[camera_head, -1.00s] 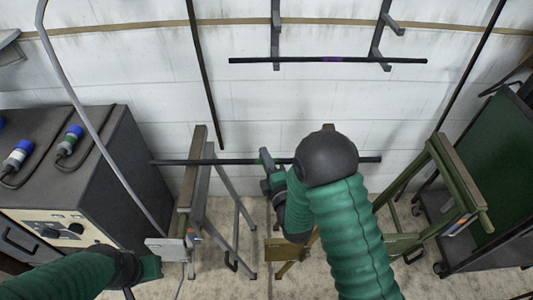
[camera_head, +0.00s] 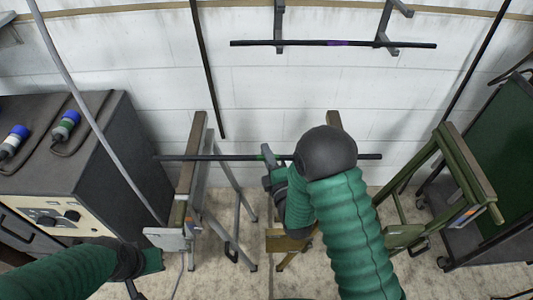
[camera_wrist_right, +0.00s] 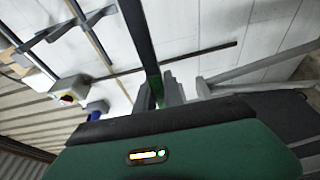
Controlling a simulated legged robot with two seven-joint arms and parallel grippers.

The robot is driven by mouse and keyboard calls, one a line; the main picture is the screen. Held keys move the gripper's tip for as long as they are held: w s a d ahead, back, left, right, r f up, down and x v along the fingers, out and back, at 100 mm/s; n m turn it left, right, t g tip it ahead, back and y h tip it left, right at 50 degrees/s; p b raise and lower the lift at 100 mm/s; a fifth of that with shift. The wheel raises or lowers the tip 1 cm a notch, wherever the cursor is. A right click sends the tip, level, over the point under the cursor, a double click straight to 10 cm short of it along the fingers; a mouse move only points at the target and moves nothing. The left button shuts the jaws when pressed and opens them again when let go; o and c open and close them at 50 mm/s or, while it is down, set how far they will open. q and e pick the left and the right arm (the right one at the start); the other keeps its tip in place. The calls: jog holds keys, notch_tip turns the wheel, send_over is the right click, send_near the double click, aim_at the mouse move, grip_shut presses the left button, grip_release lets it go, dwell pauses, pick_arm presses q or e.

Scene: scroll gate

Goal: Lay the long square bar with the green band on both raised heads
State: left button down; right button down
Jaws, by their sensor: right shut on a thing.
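The long dark bar (camera_head: 225,157) runs level across the middle of the head view, with its green band (camera_head: 259,157) beside my right gripper (camera_head: 268,158). That gripper is shut on the bar; the wrist view also shows the bar (camera_wrist_right: 138,35) between its fingers (camera_wrist_right: 160,92). The bar crosses the left trestle's wooden head (camera_head: 192,150) in the picture; I cannot tell whether they touch. A second trestle's head (camera_head: 334,120) shows behind my right arm, which hides most of it. My left gripper (camera_head: 150,262) is low at the left, its fingers unclear.
A green trestle (camera_head: 468,170) stands at the right, by a dark cart (camera_head: 500,185). A dark cabinet (camera_head: 100,170) with plugs stands at the left. Another bar with a purple band (camera_head: 335,43) rests on wall brackets. Upright poles lean on the wall.

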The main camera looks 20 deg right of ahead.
pick_arm(q)
jog(key=shift+f, duration=0.3)
pick_arm(e)
jog(key=shift+f, duration=0.2)
jog(key=c, duration=1.4)
grip_release()
pick_arm(q)
jog(key=shift+a, duration=0.1)
pick_arm(e)
jog(key=shift+o, duration=0.2)
